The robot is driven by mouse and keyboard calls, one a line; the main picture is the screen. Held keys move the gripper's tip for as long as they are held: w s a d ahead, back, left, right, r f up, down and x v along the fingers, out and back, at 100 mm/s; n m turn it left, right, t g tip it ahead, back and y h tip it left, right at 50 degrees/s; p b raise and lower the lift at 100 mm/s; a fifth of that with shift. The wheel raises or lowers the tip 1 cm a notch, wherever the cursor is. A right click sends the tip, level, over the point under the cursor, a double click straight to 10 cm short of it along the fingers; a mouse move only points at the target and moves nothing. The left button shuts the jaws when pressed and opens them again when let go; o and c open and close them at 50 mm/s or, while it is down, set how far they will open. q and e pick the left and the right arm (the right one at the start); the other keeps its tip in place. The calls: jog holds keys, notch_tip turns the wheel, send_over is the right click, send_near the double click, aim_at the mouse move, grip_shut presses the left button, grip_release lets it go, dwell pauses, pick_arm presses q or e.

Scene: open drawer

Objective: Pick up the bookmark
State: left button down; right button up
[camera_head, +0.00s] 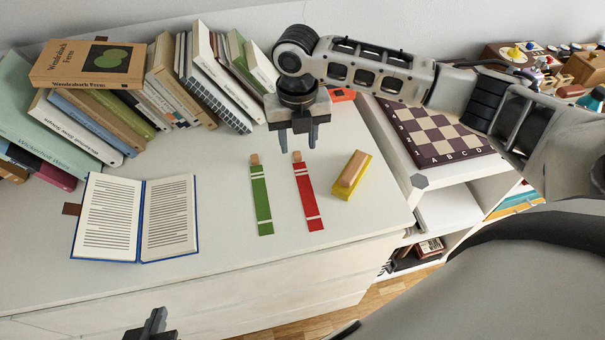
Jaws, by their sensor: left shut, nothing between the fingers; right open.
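Two flat strips that look like bookmarks lie on the white cabinet top (225,270): a green strip (262,205) and a red strip (308,200). Both have white bands and a tan tab at the far end. My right gripper (297,142) is open and empty, pointing down over the area by the tan tab of the red strip. Its height above the surface is hard to judge. My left gripper (150,325) shows at the bottom edge, in front of the cabinet. It is shut and empty, with its arm out of view.
An open book (165,215) with a brown tab at its left edge lies left of the strips. A yellow block with a tan top (345,188) lies right. Leaning books (215,85) stand behind, near an orange object (341,95). A chessboard (425,130) is on the right.

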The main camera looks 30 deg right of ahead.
aim_at(299, 157)
jog(key=f, duration=0.4)
jog(key=shift+w+d+f, duration=0.15)
jog(key=shift+w+f, duration=0.05)
jog(key=shift+f, duration=0.1)
jog(key=shift+c, duration=0.3)
grip_shut()
jog(key=shift+r, duration=0.15)
